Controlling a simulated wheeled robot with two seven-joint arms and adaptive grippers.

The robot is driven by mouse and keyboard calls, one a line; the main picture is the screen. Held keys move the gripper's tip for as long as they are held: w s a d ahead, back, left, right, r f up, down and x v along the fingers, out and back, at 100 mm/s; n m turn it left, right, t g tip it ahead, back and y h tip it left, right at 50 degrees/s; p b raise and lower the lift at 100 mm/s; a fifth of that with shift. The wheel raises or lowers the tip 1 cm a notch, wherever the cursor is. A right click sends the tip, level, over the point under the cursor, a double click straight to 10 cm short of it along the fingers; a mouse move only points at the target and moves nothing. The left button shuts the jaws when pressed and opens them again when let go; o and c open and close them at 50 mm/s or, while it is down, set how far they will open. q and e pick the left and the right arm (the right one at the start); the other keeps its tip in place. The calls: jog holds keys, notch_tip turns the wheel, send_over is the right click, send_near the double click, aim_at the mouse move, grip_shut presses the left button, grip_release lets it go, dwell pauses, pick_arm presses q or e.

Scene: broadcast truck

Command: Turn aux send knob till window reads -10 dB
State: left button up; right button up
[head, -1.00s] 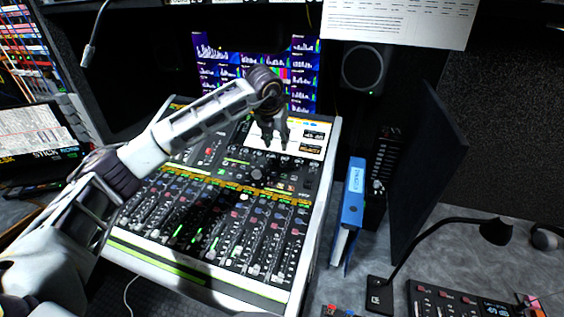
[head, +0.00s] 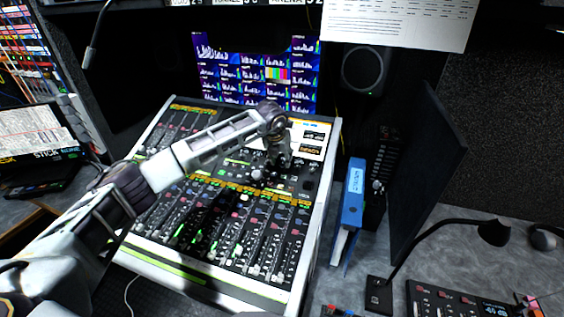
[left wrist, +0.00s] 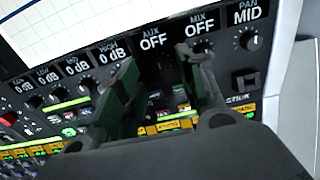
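My left gripper (head: 278,165) is over the knob rows in the upper right part of the mixing console (head: 330,180). In the left wrist view its two fingers (left wrist: 157,55) are apart, with a gap between them. The AUX window (left wrist: 153,40) reads OFF and lies just beyond the gap. The dark aux send knob (left wrist: 166,64) is partly seen between the fingertips, below that window. I cannot tell whether either finger touches it. My right gripper is in neither view.
The MIX window (left wrist: 202,24) reads OFF; its knob is close to the right finger. The PAN knob (left wrist: 248,40) stands farther right under a window reading MID. Several dB windows and knobs are to the left. A blue binder (head: 352,195) stands right of the console.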

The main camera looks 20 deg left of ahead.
aim_at(283, 165)
pick_arm(q)
jog(key=shift+w+f, duration=0.25)
jog(key=shift+f, duration=0.25)
jog(key=shift+w+f, duration=0.2)
jog(key=shift+f, duration=0.4)
jog(key=shift+w+f, duration=0.1)
jog(key=shift+f, duration=0.1)
jog(key=c, duration=0.5)
grip_shut()
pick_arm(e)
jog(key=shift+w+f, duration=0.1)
